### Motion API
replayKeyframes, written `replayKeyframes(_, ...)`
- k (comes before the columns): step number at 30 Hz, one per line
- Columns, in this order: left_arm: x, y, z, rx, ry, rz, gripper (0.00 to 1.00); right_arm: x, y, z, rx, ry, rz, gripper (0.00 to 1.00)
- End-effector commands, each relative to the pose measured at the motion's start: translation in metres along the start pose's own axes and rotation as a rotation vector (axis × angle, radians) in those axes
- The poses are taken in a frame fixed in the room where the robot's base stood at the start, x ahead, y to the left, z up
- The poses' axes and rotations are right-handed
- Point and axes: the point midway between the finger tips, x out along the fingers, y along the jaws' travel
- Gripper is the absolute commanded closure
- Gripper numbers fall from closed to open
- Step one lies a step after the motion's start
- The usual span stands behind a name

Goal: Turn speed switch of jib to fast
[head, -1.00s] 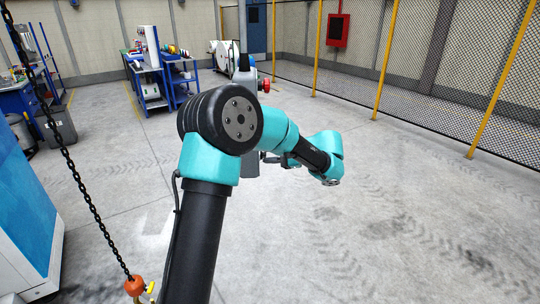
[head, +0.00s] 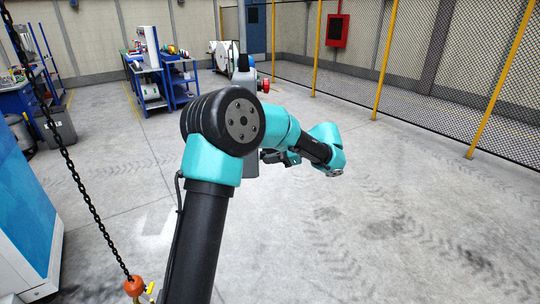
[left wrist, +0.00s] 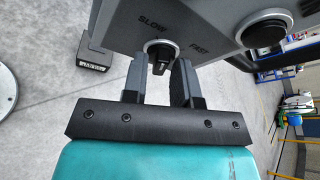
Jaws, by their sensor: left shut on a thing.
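In the left wrist view the black speed switch (left wrist: 160,60) sits on a grey panel (left wrist: 200,18) between the printed words SLOW and FAST. My left gripper (left wrist: 161,70) is shut on this switch, with one dark finger on each side of it. I cannot tell which word the switch points to. In the head view my left gripper (head: 283,157) shows small and dark beyond my arm, and the switch is hidden there. My right gripper is not in view.
A second round black control (left wrist: 264,35) is on the same panel, right of FAST. In the head view a black chain (head: 75,170) hangs at the left, with an orange block (head: 134,285) at its end. The floor to the right is clear.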

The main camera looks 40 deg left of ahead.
Motion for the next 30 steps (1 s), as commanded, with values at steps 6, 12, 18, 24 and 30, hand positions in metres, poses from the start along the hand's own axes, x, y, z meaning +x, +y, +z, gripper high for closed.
replayKeyframes(6,0.0021,-0.0008,-0.0005,0.136,-0.003,0.061,0.97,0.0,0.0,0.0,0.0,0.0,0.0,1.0)
replayKeyframes(12,0.0024,-0.0009,-0.0007,0.217,-0.004,0.094,0.97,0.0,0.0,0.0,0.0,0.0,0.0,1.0)
replayKeyframes(18,0.0026,-0.0009,-0.0006,0.245,-0.004,0.107,0.97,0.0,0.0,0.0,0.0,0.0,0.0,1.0)
replayKeyframes(24,0.0027,-0.0008,-0.0006,0.246,-0.004,0.107,0.97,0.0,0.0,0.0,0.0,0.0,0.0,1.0)
replayKeyframes(30,0.0028,-0.0008,-0.0006,0.246,-0.004,0.107,0.65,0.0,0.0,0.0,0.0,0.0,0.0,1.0)
